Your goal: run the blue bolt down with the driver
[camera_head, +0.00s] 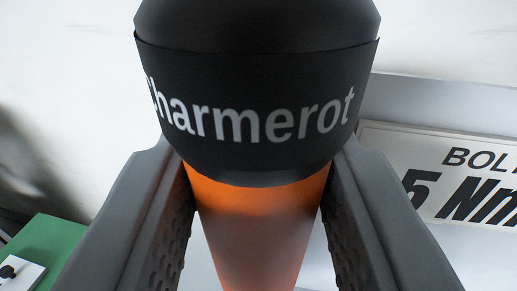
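An orange tool with a black cap lettered "Charmerot" (257,110), apparently the driver, fills the middle of the view. My gripper (258,230) has one grey finger on each side of its orange body (258,230), and both fingers press against it. The driver's lower end runs out of the bottom of the picture. The blue bolt is not in view.
A white sign (450,175) reading "BOL" and "5 Nm", cut off by the edge, is on a grey surface at the right. A green surface (50,245) with a small white plate (22,272) is at the lower left. A pale wall is behind.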

